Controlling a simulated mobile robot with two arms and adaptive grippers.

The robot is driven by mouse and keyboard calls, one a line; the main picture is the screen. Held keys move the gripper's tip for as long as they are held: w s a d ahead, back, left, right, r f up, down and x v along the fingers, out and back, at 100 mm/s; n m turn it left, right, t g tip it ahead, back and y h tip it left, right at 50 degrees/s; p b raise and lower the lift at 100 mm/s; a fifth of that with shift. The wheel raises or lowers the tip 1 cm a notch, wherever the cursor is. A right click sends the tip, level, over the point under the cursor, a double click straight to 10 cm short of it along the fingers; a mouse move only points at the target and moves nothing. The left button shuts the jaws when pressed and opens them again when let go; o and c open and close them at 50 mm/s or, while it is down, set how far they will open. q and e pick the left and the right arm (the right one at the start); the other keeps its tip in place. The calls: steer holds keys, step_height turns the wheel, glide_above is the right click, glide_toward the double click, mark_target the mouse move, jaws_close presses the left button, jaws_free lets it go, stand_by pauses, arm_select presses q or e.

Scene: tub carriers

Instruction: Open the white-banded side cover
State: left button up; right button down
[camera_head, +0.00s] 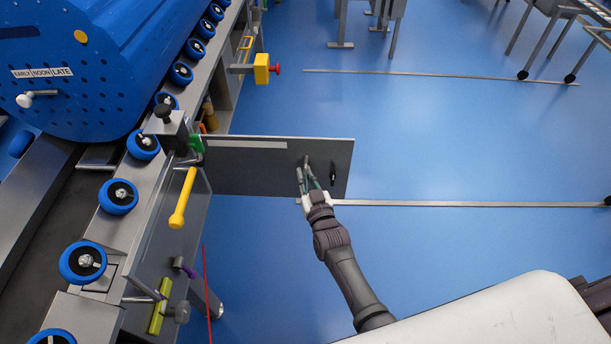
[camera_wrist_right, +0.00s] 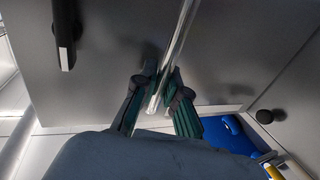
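The side cover (camera_head: 235,175) is a dark grey panel with a pale band (camera_head: 245,144) along its top left part. It stands out from the machine's side over the blue floor. A small black handle (camera_head: 333,172) sits near its outer end; a black handle also shows in the right wrist view (camera_wrist_right: 64,38). My right gripper (camera_head: 307,170) is at the panel's face, just left of that handle. In the right wrist view its fingers (camera_wrist_right: 162,78) are close together, with a shiny bar (camera_wrist_right: 181,35) running between them. Whether they grip it is unclear. My left gripper is out of view.
The machine's blue drum (camera_head: 110,50) and rail with several blue rollers (camera_head: 118,196) fill the left. A yellow handle (camera_head: 182,200) and a yellow box with a red knob (camera_head: 262,68) jut out beside the panel.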

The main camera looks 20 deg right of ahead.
steer(key=c, duration=1.2)
jaws_free()
steer(key=shift+d, duration=0.1)
steer(key=shift+s, duration=0.15)
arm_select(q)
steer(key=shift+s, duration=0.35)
arm_select(e)
steer(key=s, duration=1.1)
steer(key=shift+s, duration=0.4)
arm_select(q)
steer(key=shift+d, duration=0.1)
arm_select(e)
steer(key=shift+d, duration=0.15)
